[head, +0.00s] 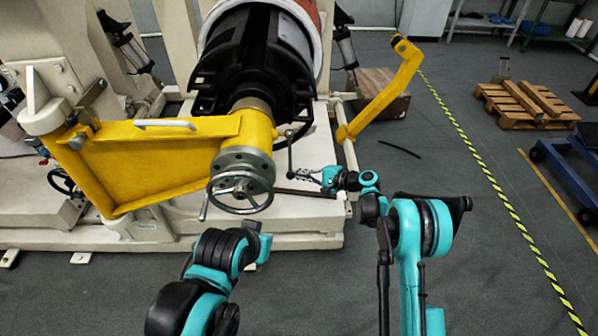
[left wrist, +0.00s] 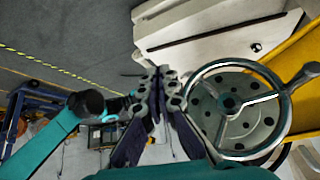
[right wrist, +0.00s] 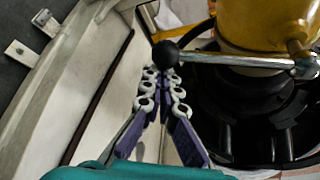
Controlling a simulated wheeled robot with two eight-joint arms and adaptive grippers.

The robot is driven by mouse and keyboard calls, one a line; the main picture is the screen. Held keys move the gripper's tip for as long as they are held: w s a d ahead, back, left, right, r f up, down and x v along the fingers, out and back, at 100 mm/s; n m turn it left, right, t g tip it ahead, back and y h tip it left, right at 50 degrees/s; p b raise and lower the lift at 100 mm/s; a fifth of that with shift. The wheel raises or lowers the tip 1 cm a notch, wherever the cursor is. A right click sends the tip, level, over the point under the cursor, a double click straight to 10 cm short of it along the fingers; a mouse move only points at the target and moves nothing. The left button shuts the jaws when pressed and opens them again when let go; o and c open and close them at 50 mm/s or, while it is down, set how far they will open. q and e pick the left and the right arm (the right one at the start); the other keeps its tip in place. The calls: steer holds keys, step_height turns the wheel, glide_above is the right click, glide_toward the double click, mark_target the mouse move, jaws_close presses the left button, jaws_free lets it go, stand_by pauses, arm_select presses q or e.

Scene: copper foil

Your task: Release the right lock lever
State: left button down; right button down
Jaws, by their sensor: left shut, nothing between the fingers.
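The right lock lever (right wrist: 235,59) is a metal rod with a black ball knob (right wrist: 166,53) at its end, below the yellow hub in the right wrist view. In the head view the lever (head: 290,158) stands just right of the handwheel. My right gripper (head: 308,176) is at the lever's lower end. In the right wrist view its fingertips (right wrist: 164,74) come close together right at the ball knob. The knob covers part of the tips, so their grip is unclear.
The yellow swing arm (head: 160,160) and its hub stand left of the lever, with a black spindle (head: 255,65) behind. A pale machine base (head: 290,235) lies below. A yellow post (head: 385,95) rises to the right.

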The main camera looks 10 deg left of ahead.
steer(key=s+d+r+m+g+h+p, duration=0.1)
steer(key=s+r+m+p, duration=0.1)
steer(key=s, duration=0.4)
steer(key=shift+s+d+r+m+g, duration=0.25)
steer(key=shift+r+m+g, duration=0.15)
steer(key=shift+r, duration=0.3)
